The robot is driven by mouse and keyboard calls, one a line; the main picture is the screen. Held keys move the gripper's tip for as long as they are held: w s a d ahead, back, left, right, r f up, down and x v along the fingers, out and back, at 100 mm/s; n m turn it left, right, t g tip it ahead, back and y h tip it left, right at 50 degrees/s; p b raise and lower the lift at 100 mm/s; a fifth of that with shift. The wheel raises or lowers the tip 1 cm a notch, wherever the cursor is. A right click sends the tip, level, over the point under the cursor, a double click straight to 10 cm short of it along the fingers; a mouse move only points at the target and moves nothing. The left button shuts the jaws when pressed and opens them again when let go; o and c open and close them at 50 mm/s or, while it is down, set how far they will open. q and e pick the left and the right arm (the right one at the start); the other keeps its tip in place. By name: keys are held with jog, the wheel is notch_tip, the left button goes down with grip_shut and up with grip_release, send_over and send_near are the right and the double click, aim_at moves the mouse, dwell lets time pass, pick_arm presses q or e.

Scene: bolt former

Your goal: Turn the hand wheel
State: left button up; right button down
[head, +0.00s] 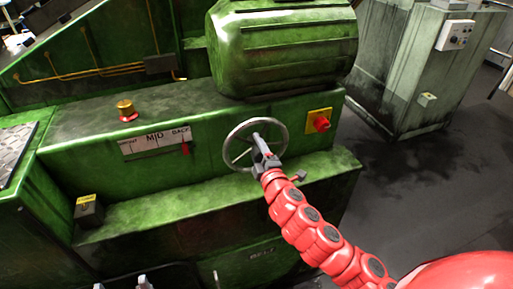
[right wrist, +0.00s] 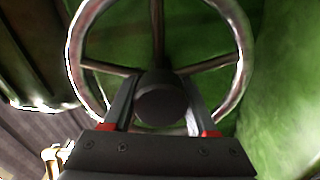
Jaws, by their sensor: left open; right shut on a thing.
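The hand wheel (head: 231,135) is a grey spoked ring on the front of the green machine. My right gripper (head: 259,143) reaches it from the lower right, in front of its middle. In the right wrist view, the wheel's rim (right wrist: 243,75) and spokes fill the upper part. There my right gripper (right wrist: 160,95) has its two fingers on either side of the dark round hub (right wrist: 160,104), shut on it. A scale marked MID and BACK (head: 155,140) has a red pointer (head: 186,149) under BACK. My left gripper (head: 122,284) is open and empty at the bottom edge, mostly cut off.
A red knob on a yellow plate (head: 319,121) sits right of the wheel. A yellow-and-red button (head: 126,110) stands on the ledge. A large green motor housing (head: 283,45) overhangs the wheel. A grey cabinet (head: 415,65) stands behind, with open dark floor (head: 430,190) at right.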

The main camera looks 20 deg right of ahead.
jog(key=shift+c, duration=1)
grip_release()
jog(key=s+p, duration=0.8)
jog(key=s, duration=0.9)
jog(key=shift+s+d, duration=0.2)
jog(key=shift+d, duration=0.1)
